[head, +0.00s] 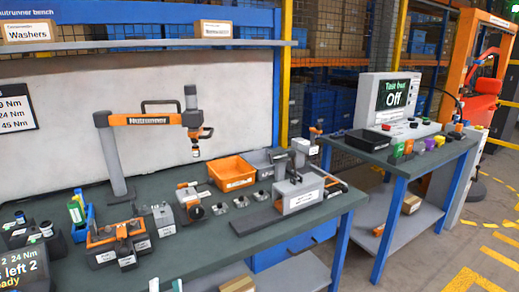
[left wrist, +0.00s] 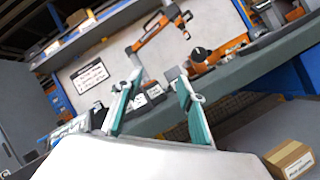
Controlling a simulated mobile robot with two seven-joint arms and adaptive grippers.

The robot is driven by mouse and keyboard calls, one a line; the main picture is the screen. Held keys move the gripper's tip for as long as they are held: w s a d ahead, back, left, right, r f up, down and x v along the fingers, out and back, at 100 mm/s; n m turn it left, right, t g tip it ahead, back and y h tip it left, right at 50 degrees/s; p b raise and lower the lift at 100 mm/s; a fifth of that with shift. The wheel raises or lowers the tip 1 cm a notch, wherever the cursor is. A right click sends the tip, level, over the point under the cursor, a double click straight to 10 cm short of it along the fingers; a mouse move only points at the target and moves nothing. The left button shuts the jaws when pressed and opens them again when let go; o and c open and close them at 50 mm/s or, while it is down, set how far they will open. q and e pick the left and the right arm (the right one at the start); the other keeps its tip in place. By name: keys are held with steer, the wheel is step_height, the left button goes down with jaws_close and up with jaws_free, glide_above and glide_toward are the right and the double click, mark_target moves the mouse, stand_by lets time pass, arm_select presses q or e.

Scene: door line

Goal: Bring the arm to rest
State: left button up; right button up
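My left gripper shows in the left wrist view (left wrist: 158,85), with its two teal-and-grey fingers spread apart and nothing between them. In the head view only small tips of it seem to show at the bottom edge (head: 165,285), in front of the dark green workbench (head: 245,245). The left wrist view is tilted and shows the bench edge beyond the fingers. No object is held by the left gripper. My right gripper and arm are in neither view.
A nutrunner stand (head: 150,119), an orange bin (head: 231,172) and several fixtures stand on the bench. A side table (head: 398,158) at the right bears a panel reading "Off" (head: 393,93). A cardboard box (left wrist: 290,159) lies on the lower shelf.

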arm_select(q)
steer(key=s+d+f+m+g+h, duration=0.2)
steer(key=s+d+f+m+h, duration=0.25)
steer(key=m, duration=0.65)
steer(key=s+d+f+m+g+h, duration=0.25)
steer(key=f+m+h, duration=0.35)
steer(key=m, duration=0.4)
steer(key=s+a+f+m+g, duration=0.3)
steer(key=s+f+m+g, duration=0.3)
steer(key=s+f+m, duration=0.6)
steer(key=shift+s+m+g+p, duration=0.35)
steer(key=shift+s+m+p, duration=0.05)
steer(key=shift+m, duration=0.6)
